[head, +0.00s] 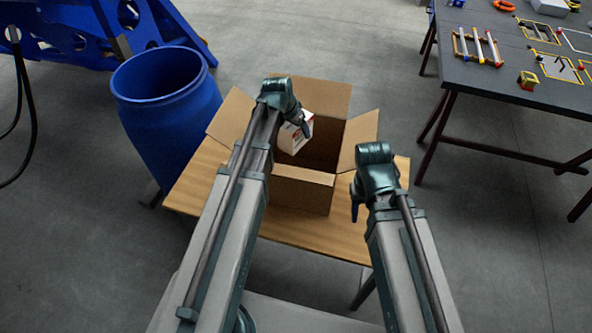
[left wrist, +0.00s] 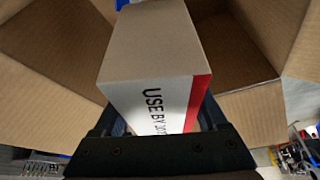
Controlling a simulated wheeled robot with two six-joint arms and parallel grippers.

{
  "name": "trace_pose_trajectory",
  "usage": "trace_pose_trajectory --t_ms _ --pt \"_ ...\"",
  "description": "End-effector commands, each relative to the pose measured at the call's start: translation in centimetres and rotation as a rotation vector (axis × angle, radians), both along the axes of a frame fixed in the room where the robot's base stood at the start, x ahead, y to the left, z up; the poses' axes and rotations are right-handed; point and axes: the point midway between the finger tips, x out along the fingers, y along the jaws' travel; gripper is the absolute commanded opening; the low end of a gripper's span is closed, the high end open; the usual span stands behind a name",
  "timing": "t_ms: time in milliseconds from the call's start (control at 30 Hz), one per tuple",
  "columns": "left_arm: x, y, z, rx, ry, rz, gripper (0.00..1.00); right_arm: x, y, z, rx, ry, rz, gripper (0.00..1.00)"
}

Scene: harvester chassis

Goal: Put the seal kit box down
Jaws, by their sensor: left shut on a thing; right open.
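The seal kit box (head: 294,136) is a small white carton with red markings. In the left wrist view the seal kit box (left wrist: 160,75) shows a plain tan face, a red strip and the printed words "USE BY". My left gripper (left wrist: 160,130) is shut on it and holds it over the open cardboard box (head: 302,190). In the head view the left wrist hides the left fingers and part of the carton. My right gripper (head: 355,205) is open and empty, to the right of the cardboard box, with its fingers mostly hidden by the wrist.
The cardboard box stands on a wooden table (head: 310,238) with its flaps spread open. A blue barrel (head: 165,110) stands to the left. A dark workbench (head: 510,95) with tools and parts is at the upper right.

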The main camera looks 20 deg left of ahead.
Motion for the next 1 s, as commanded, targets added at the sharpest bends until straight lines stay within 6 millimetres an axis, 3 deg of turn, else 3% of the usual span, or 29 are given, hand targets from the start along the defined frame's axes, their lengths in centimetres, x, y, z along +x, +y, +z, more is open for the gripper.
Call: trace_pose_trajectory --t_ms 400,667,1000 --pt "0.0 0.0 -5.9 0.0 0.0 0.0 0.0 0.0 0.0 -5.9 0.0 0.0 -0.002 0.5" --pt "0.0 0.0 -6.2 0.0 0.0 0.0 0.0 0.0 0.0 -6.2 0.0 0.0 -0.001 0.5" --pt "0.0 0.0 -9.8 0.0 0.0 0.0 0.0 0.0 0.0 -9.8 0.0 0.0 -0.001 0.5"
